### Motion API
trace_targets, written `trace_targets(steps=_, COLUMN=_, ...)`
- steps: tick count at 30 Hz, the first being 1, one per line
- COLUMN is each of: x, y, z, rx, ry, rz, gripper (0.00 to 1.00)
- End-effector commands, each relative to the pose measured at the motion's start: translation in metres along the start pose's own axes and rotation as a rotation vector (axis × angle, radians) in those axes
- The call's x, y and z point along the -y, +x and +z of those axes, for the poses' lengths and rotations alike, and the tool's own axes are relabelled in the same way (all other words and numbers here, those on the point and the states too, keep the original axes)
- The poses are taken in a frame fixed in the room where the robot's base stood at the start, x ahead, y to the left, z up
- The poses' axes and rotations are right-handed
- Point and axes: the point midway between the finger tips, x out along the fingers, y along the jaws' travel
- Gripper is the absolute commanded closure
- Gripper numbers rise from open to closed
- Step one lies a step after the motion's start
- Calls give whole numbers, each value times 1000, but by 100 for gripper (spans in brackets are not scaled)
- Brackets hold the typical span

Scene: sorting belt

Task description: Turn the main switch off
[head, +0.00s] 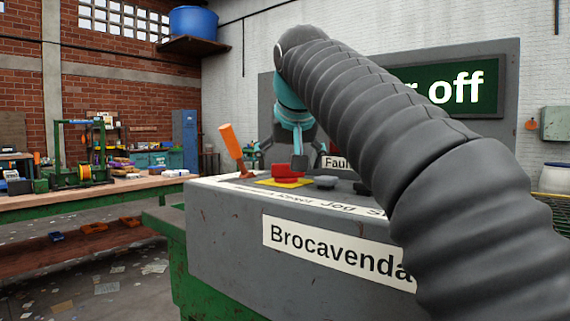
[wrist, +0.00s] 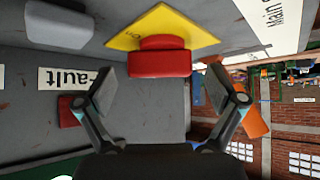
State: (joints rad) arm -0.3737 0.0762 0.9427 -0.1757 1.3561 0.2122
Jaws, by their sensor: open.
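The main switch appears to be the orange lever (head: 231,143) at the left end of the console top; it stands up, tilted to the left. In the wrist view the orange handle (wrist: 256,122) is at the right, outside the right finger, and a label beginning "Main" (wrist: 283,12) shows at the top right. My gripper (head: 297,152) is open and empty, right of the lever and over the red mushroom button (head: 287,171) on its yellow plate. In the wrist view the button (wrist: 160,63) lies just ahead of the gap between my fingertips (wrist: 160,88). Contact cannot be told.
The grey console (head: 225,225) carries a grey button (head: 326,182) right of the red one. A "Fault" label (wrist: 70,79) and a red piece (wrist: 69,110) are on the panel. A green screen (head: 470,88) reads "off", partly hidden by my arm. A workbench (head: 90,200) stands left.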

Motion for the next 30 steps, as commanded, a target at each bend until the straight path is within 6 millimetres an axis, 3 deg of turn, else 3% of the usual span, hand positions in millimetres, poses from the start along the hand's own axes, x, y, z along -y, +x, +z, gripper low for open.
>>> trace_targets(steps=12, x=0, y=8, z=0, rx=0, ry=0, rz=0, gripper=6)
trace_targets(steps=19, x=0, y=8, z=0, rx=0, ry=0, rz=0, gripper=64)
trace_targets(steps=20, x=0, y=8, z=0, rx=0, ry=0, rz=0, gripper=66)
trace_targets(steps=21, x=12, y=10, z=-1, rx=0, ry=-6, rz=-4, gripper=66)
trace_targets(steps=30, x=2, y=8, z=0, rx=0, ry=-31, rz=-36, gripper=66)
